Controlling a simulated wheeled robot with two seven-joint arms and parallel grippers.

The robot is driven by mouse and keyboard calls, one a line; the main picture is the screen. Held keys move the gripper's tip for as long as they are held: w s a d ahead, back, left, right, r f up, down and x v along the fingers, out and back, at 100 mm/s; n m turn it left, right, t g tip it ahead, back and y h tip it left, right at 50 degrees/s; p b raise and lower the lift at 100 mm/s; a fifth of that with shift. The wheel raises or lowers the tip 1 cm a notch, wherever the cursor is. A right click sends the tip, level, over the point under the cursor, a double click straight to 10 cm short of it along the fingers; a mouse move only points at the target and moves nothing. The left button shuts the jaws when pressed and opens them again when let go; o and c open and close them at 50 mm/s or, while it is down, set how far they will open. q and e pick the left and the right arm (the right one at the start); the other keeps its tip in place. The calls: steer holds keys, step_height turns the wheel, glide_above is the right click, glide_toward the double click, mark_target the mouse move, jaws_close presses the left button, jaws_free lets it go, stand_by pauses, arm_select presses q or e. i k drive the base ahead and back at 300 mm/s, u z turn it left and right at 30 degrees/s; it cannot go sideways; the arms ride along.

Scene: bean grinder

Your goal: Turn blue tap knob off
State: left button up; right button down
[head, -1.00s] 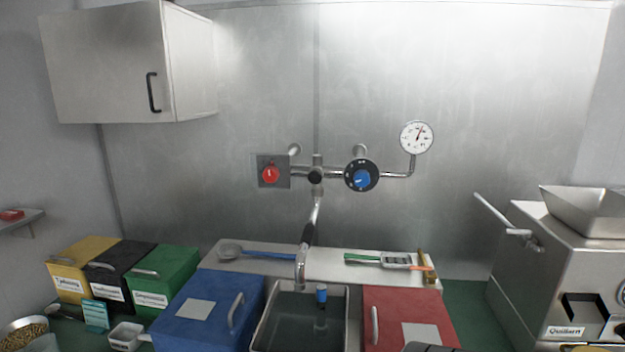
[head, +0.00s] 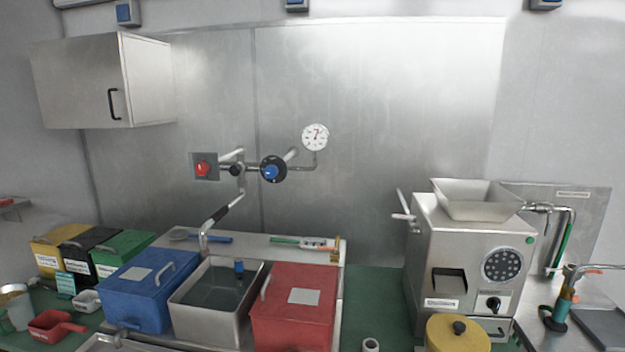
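The blue tap knob (head: 271,171) sits on a round black dial on the steel back wall, right of the spout joint. A red knob (head: 203,168) sits on a square plate to its left. The tap spout (head: 222,213) hangs down over a steel basin (head: 183,307) that holds dark liquid. I cannot make out a stream of water or the exact angle of the blue knob. Neither of my grippers shows in the head view.
A blue box (head: 128,312) and a red box (head: 318,323) flank the basin. A pressure gauge (head: 315,137) is up right of the blue knob. A steel grinder (head: 432,235) stands at right, with a yellow lidded pot (head: 440,335) before it. The wall around the knobs is clear.

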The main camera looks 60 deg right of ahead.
mark_target(271, 171)
steer(key=z, duration=0.05)
steer(key=k, duration=0.45)
steer(key=z, duration=2.25)
